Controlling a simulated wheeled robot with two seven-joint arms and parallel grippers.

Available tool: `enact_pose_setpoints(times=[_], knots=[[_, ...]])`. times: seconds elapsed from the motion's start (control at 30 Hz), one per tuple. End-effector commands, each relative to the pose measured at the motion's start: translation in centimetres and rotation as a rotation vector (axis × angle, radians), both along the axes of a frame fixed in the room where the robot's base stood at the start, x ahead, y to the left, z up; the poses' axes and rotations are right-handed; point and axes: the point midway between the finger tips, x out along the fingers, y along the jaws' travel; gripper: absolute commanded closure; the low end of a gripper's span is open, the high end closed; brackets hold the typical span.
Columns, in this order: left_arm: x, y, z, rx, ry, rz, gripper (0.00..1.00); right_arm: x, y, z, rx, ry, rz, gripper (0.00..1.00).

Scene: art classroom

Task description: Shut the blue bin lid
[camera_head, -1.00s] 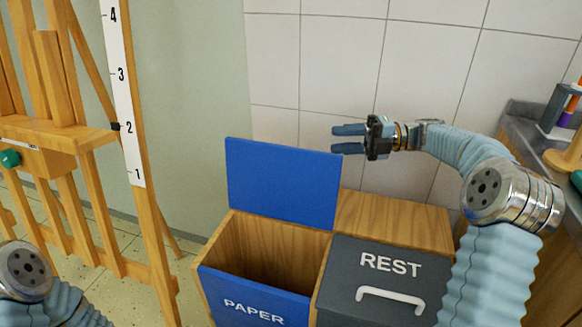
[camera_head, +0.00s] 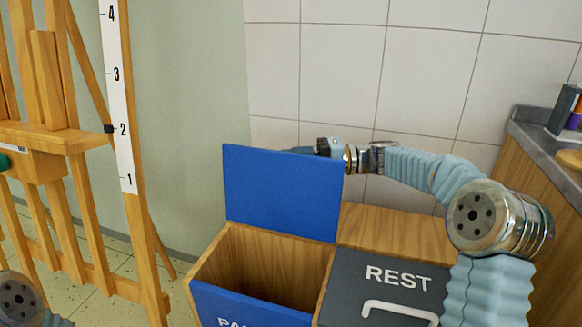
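The blue bin lid (camera_head: 282,192) stands upright, open, at the back of the wooden paper bin (camera_head: 262,262). The bin's blue front panel (camera_head: 245,308) shows part of its "PAPER" label. My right gripper (camera_head: 308,150) is at the lid's top edge, behind the lid. Its fingers are mostly hidden by the lid, so their opening and any contact cannot be told. My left gripper is out of view; only part of my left arm shows at the bottom left.
The closed dark grey "REST" lid (camera_head: 392,282) with a pale handle is just right of the open bin. A wooden easel (camera_head: 62,150) with a number strip stands at the left. A tiled wall (camera_head: 340,70) is behind the bins. A grey counter (camera_head: 545,140) is at the right.

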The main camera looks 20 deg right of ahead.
Motion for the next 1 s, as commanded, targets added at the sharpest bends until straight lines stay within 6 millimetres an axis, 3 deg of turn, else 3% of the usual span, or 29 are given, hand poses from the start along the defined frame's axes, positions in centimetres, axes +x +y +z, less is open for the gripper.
enact_pose_setpoints(times=[0.33, 0.6, 1.0], knots=[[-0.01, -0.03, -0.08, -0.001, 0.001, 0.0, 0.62, 0.09, 0.5, 0.02, 0.0, 0.0, 0.0, 0.62], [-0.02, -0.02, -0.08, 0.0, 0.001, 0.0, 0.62, 0.09, 0.48, 0.01, 0.0, 0.0, 0.0, 1.0], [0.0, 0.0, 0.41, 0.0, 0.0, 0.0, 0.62, 0.11, 0.54, 0.23, -0.005, -0.005, 0.0, 1.0]])
